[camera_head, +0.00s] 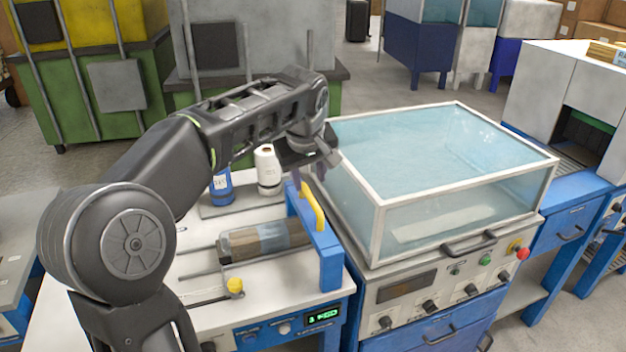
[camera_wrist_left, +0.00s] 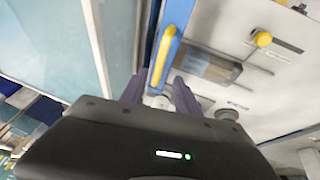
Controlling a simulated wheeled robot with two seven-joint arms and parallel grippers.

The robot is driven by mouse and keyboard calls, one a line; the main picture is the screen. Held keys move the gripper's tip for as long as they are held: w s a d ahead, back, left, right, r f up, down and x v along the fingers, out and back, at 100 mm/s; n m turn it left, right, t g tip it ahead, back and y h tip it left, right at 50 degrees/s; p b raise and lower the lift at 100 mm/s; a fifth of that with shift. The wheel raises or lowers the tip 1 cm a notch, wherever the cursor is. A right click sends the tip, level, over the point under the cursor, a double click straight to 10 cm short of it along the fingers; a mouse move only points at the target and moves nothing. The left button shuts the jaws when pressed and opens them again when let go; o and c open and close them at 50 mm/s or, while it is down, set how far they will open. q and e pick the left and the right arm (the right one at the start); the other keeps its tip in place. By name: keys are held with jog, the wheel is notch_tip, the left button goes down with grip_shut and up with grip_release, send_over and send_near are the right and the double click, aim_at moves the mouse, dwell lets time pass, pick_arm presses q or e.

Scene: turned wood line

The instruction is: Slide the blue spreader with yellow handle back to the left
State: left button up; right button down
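The blue spreader (camera_head: 330,262) stands upright at the right end of the white bench, beside the glass-topped cabinet. Its yellow handle (camera_head: 312,208) is on its upper part. In the left wrist view the blue spreader (camera_wrist_left: 180,14) and yellow handle (camera_wrist_left: 161,58) run up from between my fingers. My left gripper (camera_head: 313,172) is just above and behind the handle's far end, fingers pointing down. In the left wrist view my gripper (camera_wrist_left: 158,92) has its two fingers spread apart, with nothing clearly held. Whether a finger touches the handle cannot be told. My right gripper is not in view.
A wood cylinder (camera_head: 262,241) lies on rails left of the spreader. A yellow knob (camera_head: 235,286) is at the front. A white bottle (camera_head: 267,170) and a blue bottle (camera_head: 221,187) stand behind. The glass box (camera_head: 450,215) is close on the right.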

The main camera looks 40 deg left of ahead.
aim_at(311, 197)
pick_arm(q)
jog(key=shift+p+x, duration=0.5)
jog(key=shift+x, duration=3.4)
jog(key=shift+a, duration=0.1)
jog(key=shift+c, duration=0.6)
grip_shut()
jog(key=shift+r, duration=0.1)
